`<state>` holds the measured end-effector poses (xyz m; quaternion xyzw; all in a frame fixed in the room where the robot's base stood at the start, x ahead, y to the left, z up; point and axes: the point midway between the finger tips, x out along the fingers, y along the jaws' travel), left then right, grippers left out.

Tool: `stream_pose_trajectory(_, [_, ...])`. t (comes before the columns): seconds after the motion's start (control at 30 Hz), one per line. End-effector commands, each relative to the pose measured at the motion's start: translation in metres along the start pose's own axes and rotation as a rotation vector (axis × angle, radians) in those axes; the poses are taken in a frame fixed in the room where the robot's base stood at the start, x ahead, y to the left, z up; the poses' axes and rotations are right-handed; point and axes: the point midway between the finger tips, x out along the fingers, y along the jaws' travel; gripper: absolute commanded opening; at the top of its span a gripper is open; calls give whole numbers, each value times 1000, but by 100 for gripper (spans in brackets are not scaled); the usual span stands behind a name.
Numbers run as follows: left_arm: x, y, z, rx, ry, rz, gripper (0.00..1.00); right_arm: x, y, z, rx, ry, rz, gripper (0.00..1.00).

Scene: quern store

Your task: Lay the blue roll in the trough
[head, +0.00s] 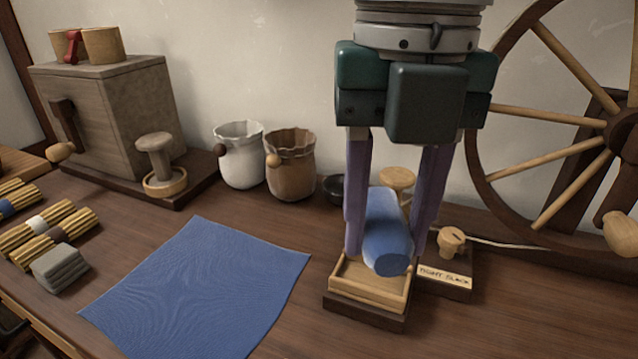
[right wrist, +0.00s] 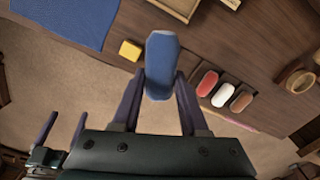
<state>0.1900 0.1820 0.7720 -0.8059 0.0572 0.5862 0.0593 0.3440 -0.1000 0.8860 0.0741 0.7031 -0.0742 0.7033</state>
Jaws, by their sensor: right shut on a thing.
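The blue roll (head: 388,235) is held between the purple fingers of my right gripper (head: 385,240). It also shows between the fingertips in the right wrist view (right wrist: 161,60). In the head view its near end overlaps the back of a shallow, empty-looking wooden trough (head: 368,285) on a dark base. I cannot tell whether the roll touches the trough; the roll and fingers hide its back part. My left gripper (right wrist: 61,130) shows only at the left of the right wrist view, fingers apart and empty.
A blue cloth (head: 200,285) lies left of the trough. A labelled block with a peg (head: 447,280) stands close on its right, before a large spoked wheel (head: 540,115). Two jugs (head: 290,165) stand behind. Red, white and brown rolls (right wrist: 222,95) lie in the right wrist view.

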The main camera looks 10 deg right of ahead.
Motion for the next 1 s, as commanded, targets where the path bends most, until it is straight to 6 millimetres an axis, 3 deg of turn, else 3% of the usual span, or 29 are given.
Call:
stream_pose_trajectory(0.13, [-19,-1,-6,0,0,0,100,-30,-3,2,110,-3,-1,0])
stream_pose_trajectory(0.27, [-47,-2,-15,0,0,0,100,-68,-10,4,359,-7,-1,0])
stream_pose_trajectory(1.0, [-219,-9,-70,10,-1,-8,100,-310,-57,6,2328,-8,7,0])
